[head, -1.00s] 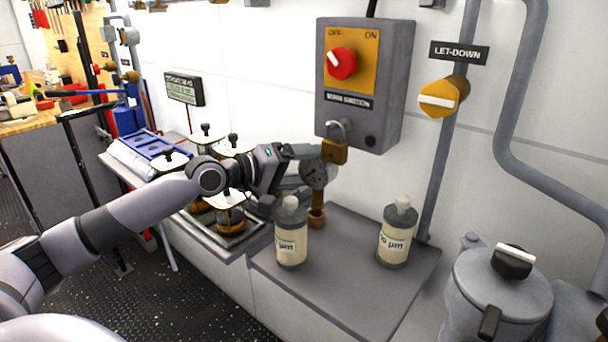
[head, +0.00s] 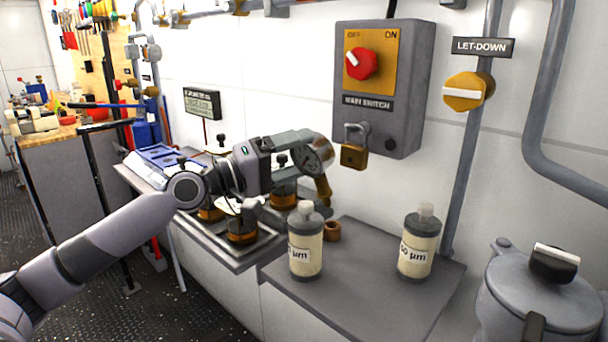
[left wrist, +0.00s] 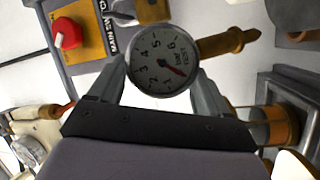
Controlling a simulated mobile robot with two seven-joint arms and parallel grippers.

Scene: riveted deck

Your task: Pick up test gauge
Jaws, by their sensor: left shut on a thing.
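The test gauge (head: 314,155) has a round grey dial and a brass stem (head: 323,190). My left gripper (head: 300,150) is shut on it and holds it above the grey bench top. The stem points down and slightly right, clear of the small brass socket (head: 332,230) below. In the left wrist view the gauge's dial (left wrist: 160,58) faces the camera between the two fingers, with its red needle and numbers showing. The stem reaches to the right there. My right gripper is in neither view now.
Two labelled bottles (head: 305,248) (head: 419,245) stand on the grey bench top (head: 365,290). The switch box (head: 378,90) with its padlock (head: 353,155) is on the wall close right of the gauge. Several brass-based jars (head: 243,230) stand in a tray at left. A lidded pot (head: 535,295) is at lower right.

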